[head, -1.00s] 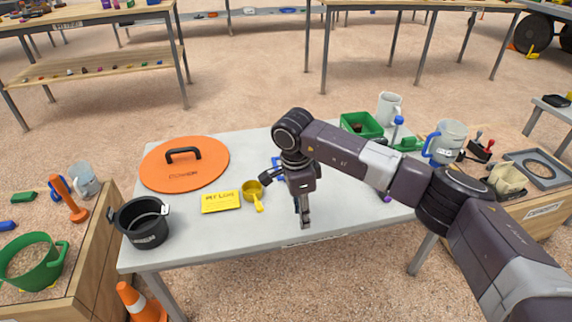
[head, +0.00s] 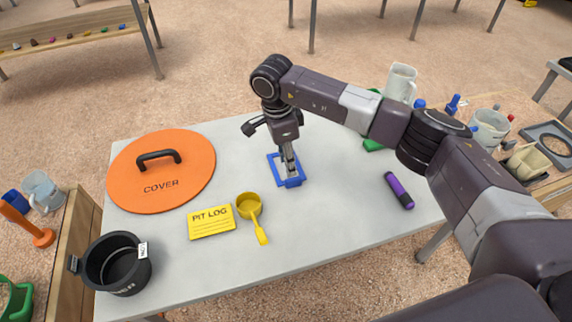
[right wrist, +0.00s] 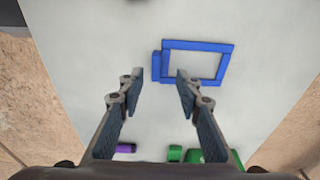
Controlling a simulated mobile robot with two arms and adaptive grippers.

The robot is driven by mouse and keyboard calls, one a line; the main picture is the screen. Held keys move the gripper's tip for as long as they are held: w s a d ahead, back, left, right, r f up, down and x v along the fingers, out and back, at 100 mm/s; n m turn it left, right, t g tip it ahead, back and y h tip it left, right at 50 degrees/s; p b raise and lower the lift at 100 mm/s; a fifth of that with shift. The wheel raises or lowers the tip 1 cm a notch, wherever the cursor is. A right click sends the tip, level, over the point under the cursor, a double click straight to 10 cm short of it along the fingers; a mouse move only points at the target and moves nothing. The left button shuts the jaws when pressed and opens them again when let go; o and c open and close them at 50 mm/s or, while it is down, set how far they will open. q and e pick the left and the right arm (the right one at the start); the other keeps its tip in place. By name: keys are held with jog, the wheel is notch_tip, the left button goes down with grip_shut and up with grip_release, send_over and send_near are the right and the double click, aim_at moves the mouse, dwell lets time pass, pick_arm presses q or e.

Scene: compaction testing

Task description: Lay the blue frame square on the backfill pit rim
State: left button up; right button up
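The blue frame (head: 294,183) is a small rectangle with a thicker block on one side. It lies flat on the grey table, right of the yellow scoop. My right gripper (head: 289,168) hangs fingers-down over the frame. My left gripper is not in view. I cannot make out a backfill pit rim for certain.
A grey plate with a round hole (head: 535,130) lies far right.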

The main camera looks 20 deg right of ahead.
aim_at(293, 179)
jog(key=shift+s+d+f, duration=0.1)
jog(key=shift+f, duration=0.55)
jog(key=shift+s+f, duration=0.1)
jog(key=shift+f, duration=0.2)
jog(key=shift+d+f, duration=0.2)
jog(key=shift+f, duration=0.1)
jog(key=f, duration=0.2)
jog(key=d+f, duration=0.1)
jog(key=shift+s+f+b, duration=0.15)
jog(key=shift+f+b, duration=0.15)
jog(key=shift+f, duration=0.3)
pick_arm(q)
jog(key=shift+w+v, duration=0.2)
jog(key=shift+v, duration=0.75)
pick_arm(e)
grip_shut()
